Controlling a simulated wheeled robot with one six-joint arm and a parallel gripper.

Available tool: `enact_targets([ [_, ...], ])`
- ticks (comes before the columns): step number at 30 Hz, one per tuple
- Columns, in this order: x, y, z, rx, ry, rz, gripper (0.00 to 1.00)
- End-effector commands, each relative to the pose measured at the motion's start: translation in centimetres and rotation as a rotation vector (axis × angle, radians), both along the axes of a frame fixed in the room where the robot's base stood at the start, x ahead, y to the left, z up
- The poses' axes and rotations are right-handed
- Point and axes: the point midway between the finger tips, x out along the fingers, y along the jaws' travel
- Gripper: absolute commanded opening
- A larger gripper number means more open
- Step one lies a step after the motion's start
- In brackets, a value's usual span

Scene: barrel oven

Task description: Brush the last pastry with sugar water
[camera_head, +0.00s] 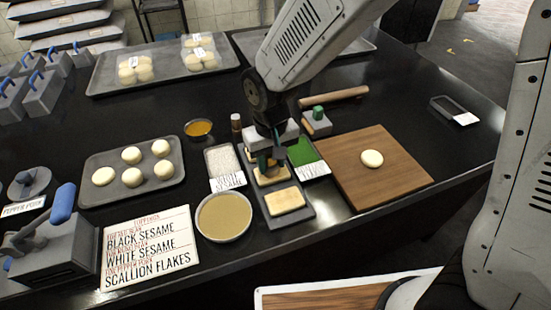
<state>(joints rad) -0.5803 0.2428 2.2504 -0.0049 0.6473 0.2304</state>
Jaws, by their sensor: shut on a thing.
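My gripper (268,156) points down over a narrow dark tray (306,214) and is shut on a small brush (262,163), which is mostly hidden by the fingers. One flat pale pastry (285,201) lies at the near end of this tray. Another pastry (270,177) lies behind it, directly below my gripper and partly covered. I cannot tell whether the brush touches it. A round bowl of tan liquid (223,216), which looks like the sugar water, stands to the left of the tray.
Left are a white sesame tray (221,160), an orange bowl (198,128), a bun tray (110,193) and a toppings sign (150,250). Right are a green flakes tray (301,152), a green-topped block (317,124), a rolling pin (334,96) and a board (400,185) with dough.

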Motion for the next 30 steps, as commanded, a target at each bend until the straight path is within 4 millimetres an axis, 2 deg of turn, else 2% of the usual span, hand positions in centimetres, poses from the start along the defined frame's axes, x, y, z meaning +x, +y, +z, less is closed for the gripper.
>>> enact_targets([
  [16,-0.8,2.7,0.1,0.000,0.001,0.000,0.15],
  [30,-0.2,0.5,0.0,0.000,0.001,-0.002,0.15],
])
